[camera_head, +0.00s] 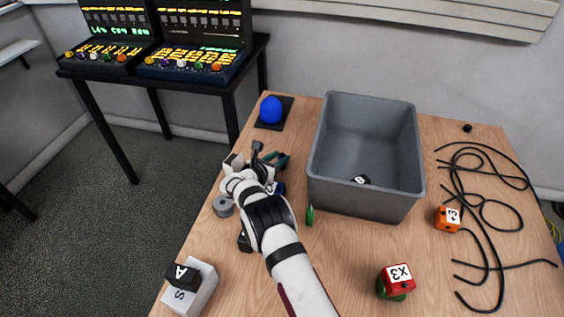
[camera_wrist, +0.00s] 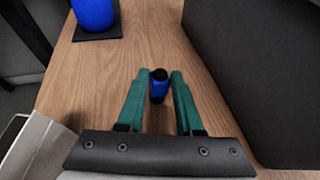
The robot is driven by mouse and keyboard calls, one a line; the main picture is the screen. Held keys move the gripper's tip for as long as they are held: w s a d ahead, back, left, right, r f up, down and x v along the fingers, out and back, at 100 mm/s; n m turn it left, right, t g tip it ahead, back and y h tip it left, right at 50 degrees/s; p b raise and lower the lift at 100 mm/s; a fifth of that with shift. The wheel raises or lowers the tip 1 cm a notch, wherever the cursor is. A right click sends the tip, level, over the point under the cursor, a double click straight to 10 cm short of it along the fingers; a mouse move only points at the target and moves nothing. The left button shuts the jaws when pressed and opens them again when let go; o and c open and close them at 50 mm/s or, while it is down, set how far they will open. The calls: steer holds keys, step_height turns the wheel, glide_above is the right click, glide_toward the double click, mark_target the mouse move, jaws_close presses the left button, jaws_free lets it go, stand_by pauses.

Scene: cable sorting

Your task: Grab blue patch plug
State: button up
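The blue patch plug (camera_wrist: 158,88), a small blue body with black ends, is on the wooden table in the wrist view. My gripper (camera_wrist: 160,75) has two teal fingers, one on each side of the plug near the tips. A narrow gap shows between the plug and each finger, so the gripper is open around it. In the head view my gripper (camera_head: 272,160) is low over the table, left of the grey bin. A small dark blue patch shows beside my arm there; I cannot tell whether it is the plug.
A blue ball (camera_head: 271,109) sits on a black pad (camera_head: 285,112) beyond my gripper. A green item (camera_head: 310,215) stands before the bin. Black cables (camera_head: 480,205) lie at the right.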

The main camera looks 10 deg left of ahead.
jaws_close()
